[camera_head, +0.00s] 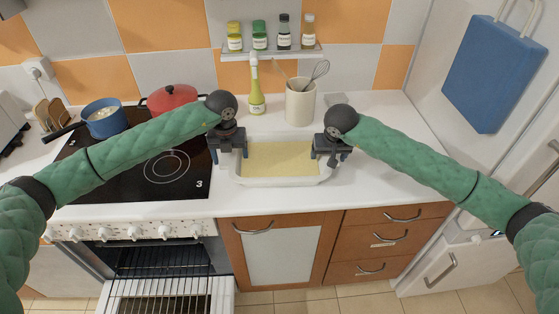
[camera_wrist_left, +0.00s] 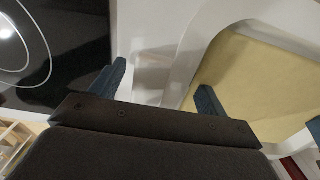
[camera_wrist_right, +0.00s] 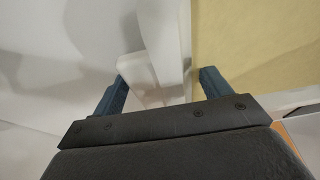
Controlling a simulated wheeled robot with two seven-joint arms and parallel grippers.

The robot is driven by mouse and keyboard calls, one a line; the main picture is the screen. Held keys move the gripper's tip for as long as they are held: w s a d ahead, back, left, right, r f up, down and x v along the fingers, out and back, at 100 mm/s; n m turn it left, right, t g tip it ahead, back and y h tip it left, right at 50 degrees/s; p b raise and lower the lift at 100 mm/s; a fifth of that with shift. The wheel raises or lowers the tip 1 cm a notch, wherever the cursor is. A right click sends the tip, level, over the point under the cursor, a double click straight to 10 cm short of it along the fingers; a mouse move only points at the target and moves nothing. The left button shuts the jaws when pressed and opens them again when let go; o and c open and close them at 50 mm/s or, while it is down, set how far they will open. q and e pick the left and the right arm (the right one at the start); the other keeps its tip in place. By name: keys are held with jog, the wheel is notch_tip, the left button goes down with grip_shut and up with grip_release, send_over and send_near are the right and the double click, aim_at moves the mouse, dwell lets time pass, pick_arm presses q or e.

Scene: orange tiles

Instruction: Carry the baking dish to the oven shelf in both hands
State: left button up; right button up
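The white baking dish (camera_head: 281,181) with a pale yellow filling sits on the white counter right of the hob. My left gripper (camera_head: 228,158) is at the dish's left end. In the left wrist view its fingers are spread on either side of the dish's end wall (camera_wrist_left: 188,62), one outside and one over the filling. My right gripper (camera_head: 331,158) is at the right end. Its fingers are also apart, with the dish's end wall and handle (camera_wrist_right: 160,40) between them. The oven rack (camera_head: 160,262) shows inside the open oven, low at left, above the lowered door (camera_head: 120,300).
A blue pan (camera_head: 104,122) and a red pot (camera_head: 172,97) stand at the back of the hob (camera_head: 140,182). A yellow bottle (camera_head: 256,95) and a cream utensil crock (camera_head: 300,103) stand behind the dish. Counter to the right is clear.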

pick_arm(q)
grip_shut()
pick_arm(e)
grip_shut()
pick_arm(q)
jog(key=shift+w+a+r, duration=0.1)
pick_arm(e)
jog(key=shift+d, duration=0.1)
pick_arm(q)
jog(key=shift+r, duration=0.1)
pick_arm(e)
jog(key=shift+r, duration=0.15)
